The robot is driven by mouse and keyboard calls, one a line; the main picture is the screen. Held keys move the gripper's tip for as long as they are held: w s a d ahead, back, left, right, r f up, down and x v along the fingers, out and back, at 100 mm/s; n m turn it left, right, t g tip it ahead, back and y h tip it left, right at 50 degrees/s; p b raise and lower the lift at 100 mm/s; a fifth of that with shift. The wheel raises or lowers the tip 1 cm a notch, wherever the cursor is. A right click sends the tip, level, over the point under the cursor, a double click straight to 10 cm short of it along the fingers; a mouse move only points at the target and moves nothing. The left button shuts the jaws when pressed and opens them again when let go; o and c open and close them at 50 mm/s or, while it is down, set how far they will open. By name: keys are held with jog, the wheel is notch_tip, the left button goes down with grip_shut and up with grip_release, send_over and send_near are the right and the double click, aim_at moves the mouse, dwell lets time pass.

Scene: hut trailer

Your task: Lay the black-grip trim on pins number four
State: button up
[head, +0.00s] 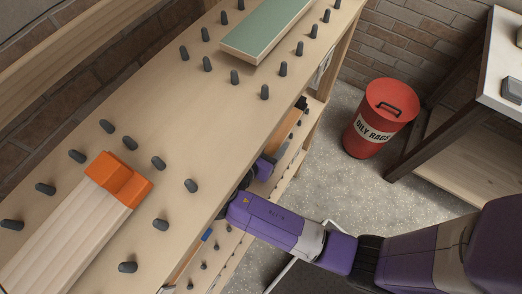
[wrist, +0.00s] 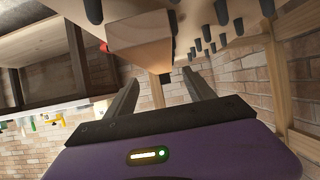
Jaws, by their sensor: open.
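A long wooden trim (head: 285,126) with a black end (head: 302,103) lies on the lower level under the bench's front edge in the head view; it seems to be the black-grip trim. My gripper (head: 262,168) is low beside the bench front, near this trim, with its fingers mostly hidden. In the wrist view my gripper (wrist: 160,76) is open and empty. A wooden piece (wrist: 150,40) with a small black part below it shows just beyond and between the fingers. Dark pins (head: 190,186) stand on the bench top in rows; I cannot read any pin numbers.
A pale trim with an orange grip (head: 118,180) lies among the pins at left. A green-topped board (head: 262,28) lies at the far end. A blue-ended piece (head: 206,235) is on the lower level. A red rag bin (head: 380,118) and white-topped table (head: 505,55) stand right.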

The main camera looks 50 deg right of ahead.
jog(key=b+v, duration=0.1)
jog(key=v, duration=0.6)
dwell(0.5)
